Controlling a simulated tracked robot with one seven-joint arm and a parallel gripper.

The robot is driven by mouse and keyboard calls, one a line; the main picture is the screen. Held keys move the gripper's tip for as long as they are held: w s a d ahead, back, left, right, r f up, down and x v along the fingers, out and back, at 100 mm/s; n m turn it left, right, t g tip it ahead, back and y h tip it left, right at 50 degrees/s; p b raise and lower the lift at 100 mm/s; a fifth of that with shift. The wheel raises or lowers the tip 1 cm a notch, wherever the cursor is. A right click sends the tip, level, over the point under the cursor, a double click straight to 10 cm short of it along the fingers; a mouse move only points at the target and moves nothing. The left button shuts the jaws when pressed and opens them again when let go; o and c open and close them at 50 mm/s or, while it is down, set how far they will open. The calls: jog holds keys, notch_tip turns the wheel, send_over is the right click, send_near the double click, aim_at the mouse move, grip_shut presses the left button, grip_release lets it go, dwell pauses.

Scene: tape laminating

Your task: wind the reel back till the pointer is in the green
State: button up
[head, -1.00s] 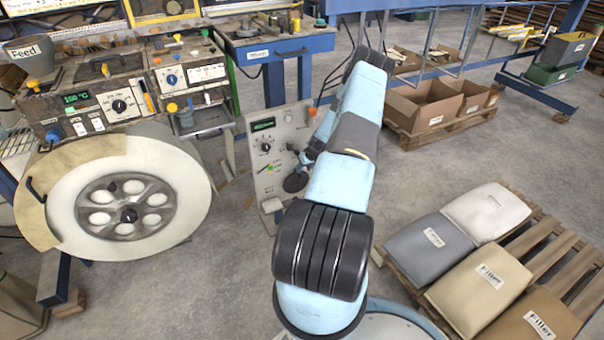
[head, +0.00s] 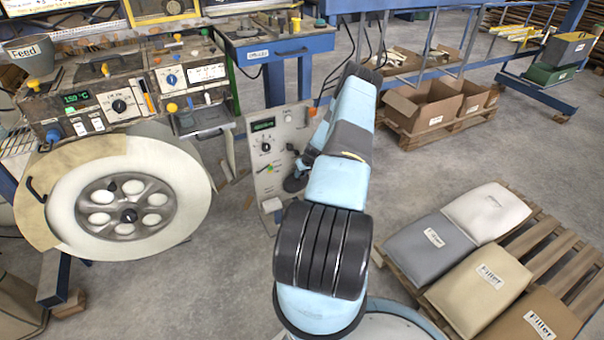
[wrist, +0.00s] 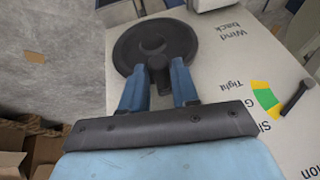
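A grey-white panel (head: 268,190) carries a black crank disc (wrist: 182,45), marked "Wind back". My gripper (wrist: 160,76) has its blue fingers on either side of the disc's black knob (wrist: 158,72); the knob fills the gap and looks gripped. Right of it is a yellow and green scale (wrist: 265,97), with "Tight" near its upper end. The black pointer (wrist: 298,97) angles down toward the scale's lower end, its tip beside the yellow past the green. A large reel (head: 185,190) with a white and cream face stands at left.
A control bench (head: 130,95) stands above the reel. A blue table (head: 290,45) is behind the panel. Cardboard boxes (head: 428,105) stand on a pallet at the back right. Filler bags (head: 488,275) lie on a pallet at right. Grey floor is clear between.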

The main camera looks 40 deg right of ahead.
grip_shut()
jog(key=shift+a, duration=0.1)
dwell(0.5)
jog(key=shift+w+a, duration=0.1)
jog(key=shift+a+h, duration=0.3)
